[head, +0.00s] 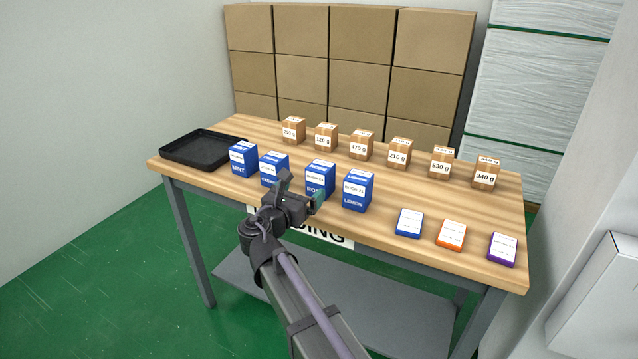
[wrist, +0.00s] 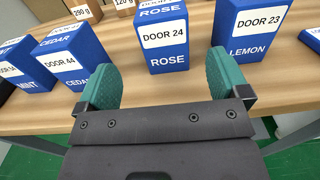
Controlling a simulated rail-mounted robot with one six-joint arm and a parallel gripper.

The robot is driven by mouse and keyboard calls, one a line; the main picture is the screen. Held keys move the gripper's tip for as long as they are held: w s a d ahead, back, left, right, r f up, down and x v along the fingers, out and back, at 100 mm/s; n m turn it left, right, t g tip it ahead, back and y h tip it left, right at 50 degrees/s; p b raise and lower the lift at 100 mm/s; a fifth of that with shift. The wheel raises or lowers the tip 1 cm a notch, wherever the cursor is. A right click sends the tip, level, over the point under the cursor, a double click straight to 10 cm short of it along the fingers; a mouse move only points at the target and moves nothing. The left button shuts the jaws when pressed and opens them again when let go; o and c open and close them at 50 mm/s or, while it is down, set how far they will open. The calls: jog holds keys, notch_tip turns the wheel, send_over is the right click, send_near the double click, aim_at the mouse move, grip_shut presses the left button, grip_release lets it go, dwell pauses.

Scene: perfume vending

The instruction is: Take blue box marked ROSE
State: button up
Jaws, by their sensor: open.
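The blue box marked ROSE (head: 320,180) stands upright on the wooden table, between the CEDAR box and the LEMON box. In the wrist view the ROSE box (wrist: 163,38) carries a white label reading DOOR 24 and lies ahead, between the directions of the two fingertips. My gripper (head: 301,190) is at the table's front edge, in front of the ROSE box and apart from it. In the wrist view my gripper (wrist: 167,75) shows two green finger pads spread wide with nothing between them.
Blue boxes MINT (head: 243,160), CEDAR (head: 273,169) and LEMON (head: 357,192) stand close by in the same row. A black tray (head: 203,163) is at the left. Several brown weight boxes (head: 399,152) stand behind. Flat blue, orange (head: 451,234) and purple packs lie at right.

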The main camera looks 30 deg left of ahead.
aim_at(315, 181)
jog(key=w, duration=0.9)
jog(key=shift+w+a+f, duration=0.15)
jog(key=shift+w, duration=0.1)
jog(key=shift+c, duration=0.4)
jog(key=c, duration=1)
